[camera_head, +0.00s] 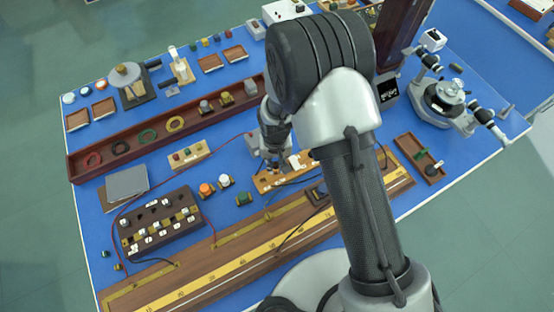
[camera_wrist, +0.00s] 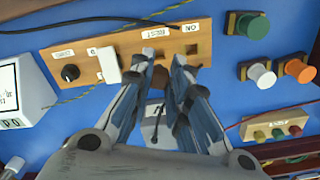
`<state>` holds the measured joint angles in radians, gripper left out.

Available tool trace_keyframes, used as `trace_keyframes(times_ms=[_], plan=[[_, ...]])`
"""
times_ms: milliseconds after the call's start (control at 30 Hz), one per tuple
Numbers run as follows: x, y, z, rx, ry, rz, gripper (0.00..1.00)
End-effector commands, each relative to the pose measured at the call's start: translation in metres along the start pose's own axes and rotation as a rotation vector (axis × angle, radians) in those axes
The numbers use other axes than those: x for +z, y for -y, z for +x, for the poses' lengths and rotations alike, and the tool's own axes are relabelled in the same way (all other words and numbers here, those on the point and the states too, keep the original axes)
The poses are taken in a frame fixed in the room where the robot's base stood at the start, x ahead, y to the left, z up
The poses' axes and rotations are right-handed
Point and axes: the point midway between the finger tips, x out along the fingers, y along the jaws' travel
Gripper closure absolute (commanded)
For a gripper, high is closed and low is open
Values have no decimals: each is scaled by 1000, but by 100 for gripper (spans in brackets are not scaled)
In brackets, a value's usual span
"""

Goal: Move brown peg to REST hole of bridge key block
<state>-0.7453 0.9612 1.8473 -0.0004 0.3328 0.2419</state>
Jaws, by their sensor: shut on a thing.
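The bridge key block is a long orange-tan wooden block in the wrist view (camera_wrist: 125,45), with small white labels, a black knob, a white upright piece and dark square holes. In the head view the block (camera_head: 264,184) lies in the middle of the bench, partly hidden by my arm. My gripper (camera_wrist: 165,62) is over the block's edge, its fingertips near the holes at the labelled end. It is shut on the brown peg (camera_wrist: 160,76), of which only a small dark brown part shows between the fingers. Whether the peg's lower end touches the block cannot be told.
Green, white and orange terminals (camera_wrist: 263,74) stand right of the block in the wrist view. A three-button wooden strip (camera_wrist: 275,127) lies below them. A black cable crosses beyond the block. The long scale board (camera_head: 215,275) lies in front in the head view.

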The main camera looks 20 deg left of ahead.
Motion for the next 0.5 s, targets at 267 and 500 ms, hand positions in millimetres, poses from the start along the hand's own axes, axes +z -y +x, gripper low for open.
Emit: trace_keyframes(times_ms=[267, 500], plan=[[0, 0, 18, 0, 1, 0, 100], [0, 0, 32, 0, 0, 0, 100]])
